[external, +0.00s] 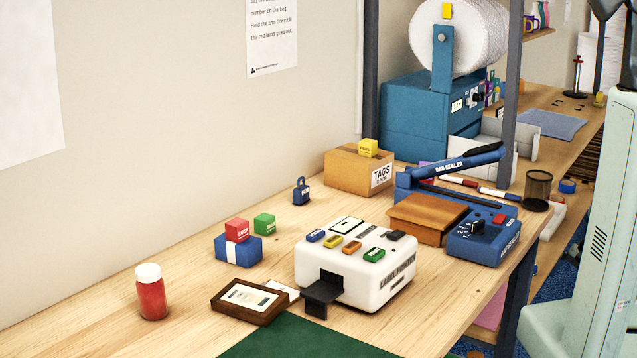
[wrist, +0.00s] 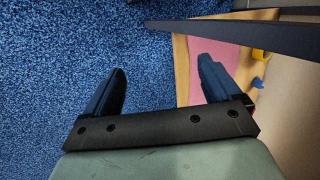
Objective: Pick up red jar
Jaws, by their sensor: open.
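The red jar (external: 152,298) has a white lid and stands upright at the near left of the wooden table. My gripper (wrist: 160,85) shows in the wrist view with its two dark fingers spread apart and nothing between them. Blue carpet lies below it, so it is away from the jar. The jar is not in the wrist view. In the external view only part of my pale green arm (external: 600,190) shows at the right, and my gripper's fingers are not visible there.
A white machine (external: 356,265), a blue bag sealer (external: 482,243) and a tags carton (external: 352,172) fill the table's right side. Bare wood surrounds the jar.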

